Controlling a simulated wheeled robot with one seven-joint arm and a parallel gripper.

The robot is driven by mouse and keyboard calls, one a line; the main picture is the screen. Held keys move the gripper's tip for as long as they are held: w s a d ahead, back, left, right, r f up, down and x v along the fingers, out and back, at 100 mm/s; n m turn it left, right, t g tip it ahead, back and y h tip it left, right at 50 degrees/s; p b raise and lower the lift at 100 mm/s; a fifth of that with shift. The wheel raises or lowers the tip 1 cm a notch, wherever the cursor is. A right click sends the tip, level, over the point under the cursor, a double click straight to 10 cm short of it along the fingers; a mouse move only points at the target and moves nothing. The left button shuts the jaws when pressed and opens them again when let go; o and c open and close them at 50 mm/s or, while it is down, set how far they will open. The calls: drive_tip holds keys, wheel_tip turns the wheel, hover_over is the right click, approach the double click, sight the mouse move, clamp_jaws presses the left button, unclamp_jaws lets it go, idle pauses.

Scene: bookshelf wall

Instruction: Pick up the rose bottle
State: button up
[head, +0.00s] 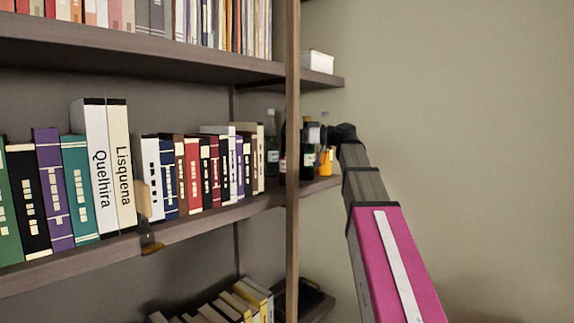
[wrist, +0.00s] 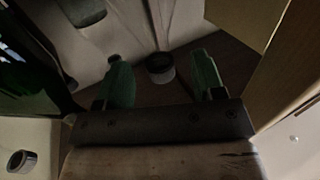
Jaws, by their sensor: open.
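I cannot pick out a rose-coloured bottle for certain. In the head view, several bottles stand at the right end of the middle shelf, partly behind the upright post. They include a clear greenish bottle (head: 272,156), a dark bottle with a pale label (head: 307,158) and an orange one (head: 326,161). My arm reaches up to them from the right; its fingers are not clear there. In the wrist view, my gripper (wrist: 162,62) has its two green fingertips wide apart. A small dark round object with a pale band (wrist: 160,68) shows between them, apparently not gripped.
A row of books (head: 190,175) fills the middle shelf left of the wooden post (head: 292,120). A white box (head: 317,62) sits on the shelf above. A dark green bottle (wrist: 28,80) is close at left in the wrist view. Right of the shelves is bare wall.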

drive_tip(key=x, duration=0.5)
drive_tip(key=shift+w, duration=0.15)
clamp_jaws()
